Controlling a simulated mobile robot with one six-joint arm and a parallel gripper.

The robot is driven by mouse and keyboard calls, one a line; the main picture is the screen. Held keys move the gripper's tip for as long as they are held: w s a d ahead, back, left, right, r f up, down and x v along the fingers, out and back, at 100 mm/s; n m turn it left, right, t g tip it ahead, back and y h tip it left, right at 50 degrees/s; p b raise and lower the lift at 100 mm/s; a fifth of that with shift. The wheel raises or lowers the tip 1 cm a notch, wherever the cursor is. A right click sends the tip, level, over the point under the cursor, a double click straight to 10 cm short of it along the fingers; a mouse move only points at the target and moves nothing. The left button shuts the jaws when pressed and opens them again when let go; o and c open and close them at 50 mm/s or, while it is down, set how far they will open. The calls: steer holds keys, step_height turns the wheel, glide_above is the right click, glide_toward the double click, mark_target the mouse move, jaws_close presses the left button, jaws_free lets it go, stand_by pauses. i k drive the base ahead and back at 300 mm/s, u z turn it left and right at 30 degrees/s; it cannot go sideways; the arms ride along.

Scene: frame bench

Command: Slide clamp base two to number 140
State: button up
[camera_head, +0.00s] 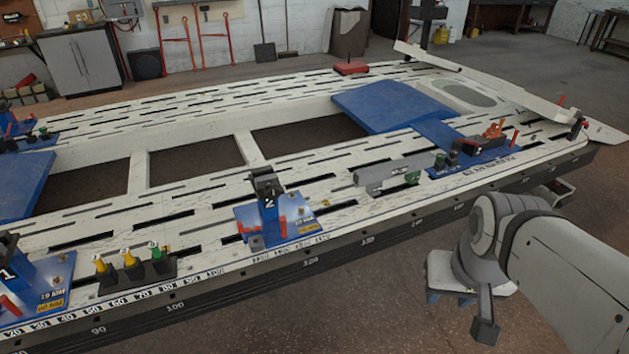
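Clamp base two (275,222) is a blue block with a dark upright marked "2" and red levers. It stands upright on the white slotted frame bench (340,213), at the near rail. A number scale (310,262) runs along the dark front side, with 120 just right of the base and 130 further right. A smaller mark that looks like 140 (417,221) is further right again. My arm comes in from the right. A dark part at its lower end, seemingly my gripper (485,328), hangs off the bench, apart from the base. Its fingers cannot be made out clearly.
A grey bar-like block (392,174) and another blue base with orange and dark parts (478,146) sit right of base two on the same rail. Clamp base one (30,280) and yellow and green fittings (133,265) are at left. Floor in front is clear.

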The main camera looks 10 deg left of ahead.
mark_target(281, 221)
steer(key=u, duration=0.15)
steer(key=i, duration=0.9)
steer(key=z, duration=0.05)
